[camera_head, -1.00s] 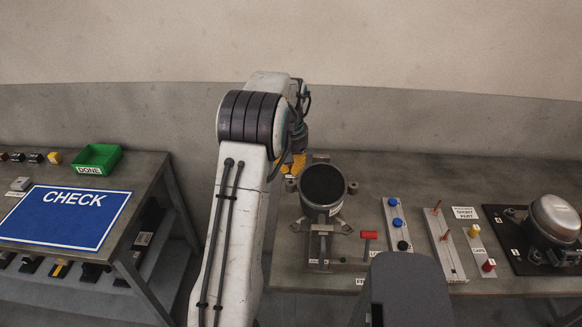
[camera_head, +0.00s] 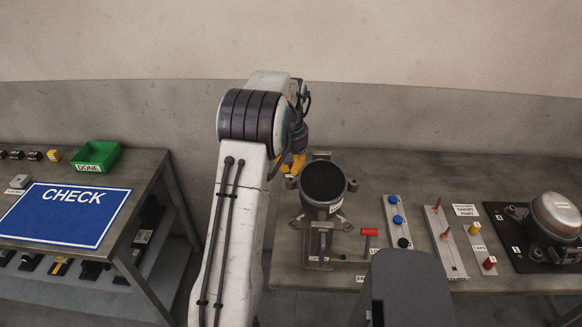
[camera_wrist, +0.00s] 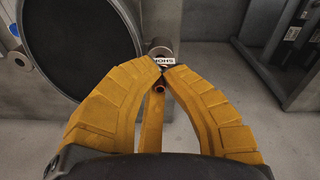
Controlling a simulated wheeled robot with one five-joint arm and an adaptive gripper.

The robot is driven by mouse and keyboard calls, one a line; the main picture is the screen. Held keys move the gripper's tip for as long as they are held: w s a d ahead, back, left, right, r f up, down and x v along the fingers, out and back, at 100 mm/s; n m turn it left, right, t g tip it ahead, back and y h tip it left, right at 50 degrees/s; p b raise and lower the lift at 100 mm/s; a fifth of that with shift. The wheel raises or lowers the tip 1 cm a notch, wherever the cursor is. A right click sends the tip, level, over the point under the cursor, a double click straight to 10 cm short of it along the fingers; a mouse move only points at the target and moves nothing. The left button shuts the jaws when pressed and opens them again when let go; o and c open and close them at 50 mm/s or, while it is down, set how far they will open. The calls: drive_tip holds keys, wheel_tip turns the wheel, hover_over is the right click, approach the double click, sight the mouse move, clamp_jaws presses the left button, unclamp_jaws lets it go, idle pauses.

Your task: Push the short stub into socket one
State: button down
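My gripper (camera_wrist: 163,67) has its yellow fingers closed around a thin copper stub, the short stub (camera_wrist: 158,88), whose open near end shows between them. A white tag with partly hidden letters, seemingly SHORT, shows at the fingertips. A brown-copper round end (camera_wrist: 160,46) lies just beyond the tips, against the side of the dark-topped compressor (camera_wrist: 80,40). I cannot tell whether the stub is inside a socket. In the head view, my gripper (camera_head: 294,164) is at the upper left side of the compressor (camera_head: 322,207), largely hidden by my arm.
A rack (camera_head: 455,264) with copper pins, a strip with blue knobs (camera_head: 397,219), a red-handled tool (camera_head: 369,232) and caps (camera_head: 474,229) lie right of the compressor. A silver domed compressor (camera_head: 556,212) is further right. The left table holds a blue CHECK mat (camera_head: 65,215) and green DONE bin (camera_head: 96,157).

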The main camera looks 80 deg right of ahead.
sight(290, 174)
drive_tip(key=shift+f+b, duration=0.5)
drive_tip(key=shift+f, duration=0.3)
drive_tip(key=c, duration=1.3)
unclamp_jaws()
drive_tip(key=shift+c, duration=0.2)
wheel_tip(290, 174, up, 12)
drive_tip(key=shift+a, duration=0.45)
